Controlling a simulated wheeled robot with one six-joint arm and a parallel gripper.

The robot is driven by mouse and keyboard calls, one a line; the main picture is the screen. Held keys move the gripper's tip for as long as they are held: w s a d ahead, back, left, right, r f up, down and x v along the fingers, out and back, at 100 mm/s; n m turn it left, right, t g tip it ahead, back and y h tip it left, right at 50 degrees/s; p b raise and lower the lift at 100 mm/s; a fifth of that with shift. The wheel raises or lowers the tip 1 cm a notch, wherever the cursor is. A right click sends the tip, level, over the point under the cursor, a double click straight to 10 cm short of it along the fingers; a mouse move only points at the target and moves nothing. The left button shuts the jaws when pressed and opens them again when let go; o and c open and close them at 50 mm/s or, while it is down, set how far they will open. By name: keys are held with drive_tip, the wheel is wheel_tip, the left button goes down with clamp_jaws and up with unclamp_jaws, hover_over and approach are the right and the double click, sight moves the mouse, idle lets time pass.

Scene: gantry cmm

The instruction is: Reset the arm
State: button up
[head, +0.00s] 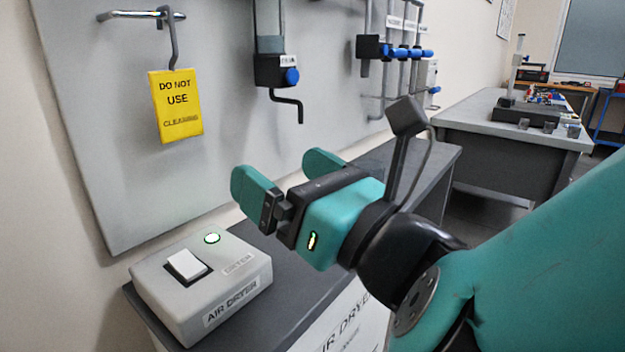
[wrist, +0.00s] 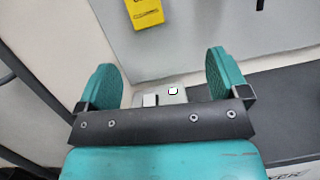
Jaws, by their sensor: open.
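My gripper (head: 285,178) is teal with dark finger mounts. It is open and empty, held above the dark counter, up and to the right of the air dryer box in the head view. In the wrist view my gripper (wrist: 165,82) shows its two teal fingers spread wide with nothing between them but the background. My arm reaches in from the right side of the head view.
A grey air dryer box (head: 240,262) with a white rocker switch (head: 187,265) and a lit green lamp (head: 212,238) sits on the dark counter (head: 300,295). A yellow "DO NOT USE" tag (head: 176,105) hangs on the wall panel. Another bench (head: 480,120) stands behind right.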

drive_tip(key=w+d+f+m+h, duration=0.4)
drive_tip(key=d+m+h, duration=0.25)
drive_tip(key=m, duration=0.45)
drive_tip(key=w+d+f+m+h, duration=0.45)
drive_tip(key=d+m, duration=0.25)
drive_tip(key=m, duration=0.4)
drive_tip(key=s+d+f+m+g+h, duration=0.2)
drive_tip(key=s+d+f+m+g, duration=0.25)
drive_tip(key=m, duration=0.35)
drive_tip(key=s+d+r+m+g, duration=0.1)
drive_tip(key=s+d+m+g, duration=0.1)
drive_tip(key=s+m+g, duration=0.9)
drive_tip(key=s+r+n+t+p, duration=0.1)
drive_tip(key=r+p, duration=0.8)
drive_tip(key=s+r+n+t+p, duration=0.1)
drive_tip(key=s+r+p, duration=0.1)
drive_tip(key=r+p, duration=0.7)
drive_tip(key=shift+s+a+n+y, duration=0.2)
drive_tip(key=shift+s+n+y, duration=0.05)
drive_tip(key=shift+n+y, duration=0.05)
drive_tip(key=shift+r+t, duration=0.1)
drive_tip(key=shift+t, duration=0.15)
